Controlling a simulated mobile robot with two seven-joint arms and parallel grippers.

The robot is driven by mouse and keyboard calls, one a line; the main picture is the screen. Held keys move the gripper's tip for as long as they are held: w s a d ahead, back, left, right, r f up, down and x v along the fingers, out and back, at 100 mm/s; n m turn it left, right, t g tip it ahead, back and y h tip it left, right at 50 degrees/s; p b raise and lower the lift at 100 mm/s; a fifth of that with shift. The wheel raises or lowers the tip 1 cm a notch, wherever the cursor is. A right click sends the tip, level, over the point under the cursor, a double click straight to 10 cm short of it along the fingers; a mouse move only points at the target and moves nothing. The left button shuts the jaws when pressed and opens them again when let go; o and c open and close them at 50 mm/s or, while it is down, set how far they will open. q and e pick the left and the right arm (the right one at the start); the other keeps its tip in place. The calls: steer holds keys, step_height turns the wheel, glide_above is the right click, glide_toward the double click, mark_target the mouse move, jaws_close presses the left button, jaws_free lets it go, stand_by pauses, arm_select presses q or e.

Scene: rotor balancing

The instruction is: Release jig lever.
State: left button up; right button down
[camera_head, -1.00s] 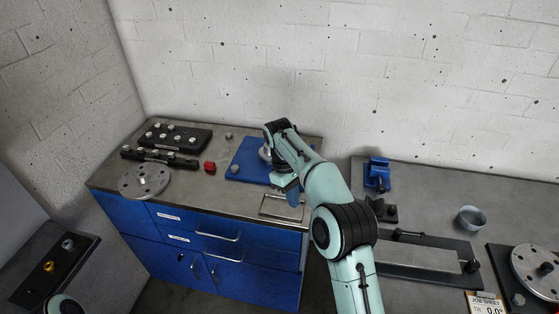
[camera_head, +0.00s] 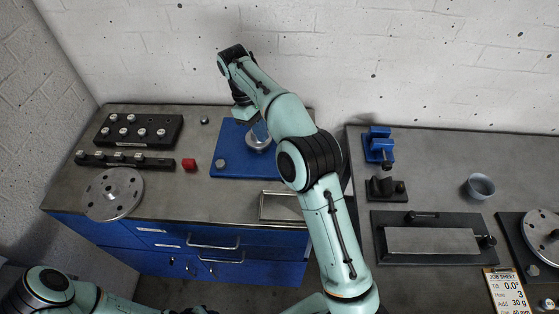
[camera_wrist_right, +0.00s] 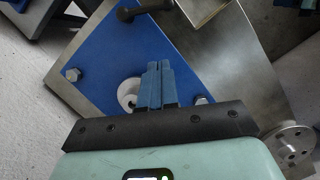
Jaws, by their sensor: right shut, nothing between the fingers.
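The jig is a blue plate (camera_head: 236,165) with bolts on the left work top. A round metal part (camera_head: 259,143) stands on it. The wrist view shows the plate (camera_wrist_right: 185,52) tilted, with a black lever-like handle (camera_wrist_right: 145,10) at its upper edge; my right arm hides that side of the jig in the head view. My right gripper (camera_head: 262,130) is over the plate, close to the round part. In the wrist view its blue fingers (camera_wrist_right: 158,70) are shut and empty, in front of the round part and apart from the black handle. My left gripper is out of view.
A metal tray (camera_head: 280,207) lies in front. The right table holds a blue clamp (camera_head: 378,146), a bowl (camera_head: 481,186) and a job sheet (camera_head: 507,291).

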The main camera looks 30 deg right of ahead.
steer(key=x, duration=1)
steer(key=shift+w+f, duration=0.1)
steer(key=s, duration=0.1)
steer(key=s+d, duration=0.1)
steer(key=s+b, duration=0.1)
steer(key=shift+d+f, duration=0.25)
steer(key=shift+f, duration=0.05)
steer(key=shift+s+d, duration=0.15)
steer(key=shift+s, duration=0.15)
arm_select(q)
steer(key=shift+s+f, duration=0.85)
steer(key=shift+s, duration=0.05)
arm_select(e)
steer(key=shift+w, duration=0.1)
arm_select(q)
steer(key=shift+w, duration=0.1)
arm_select(e)
steer(key=shift+w, duration=0.15)
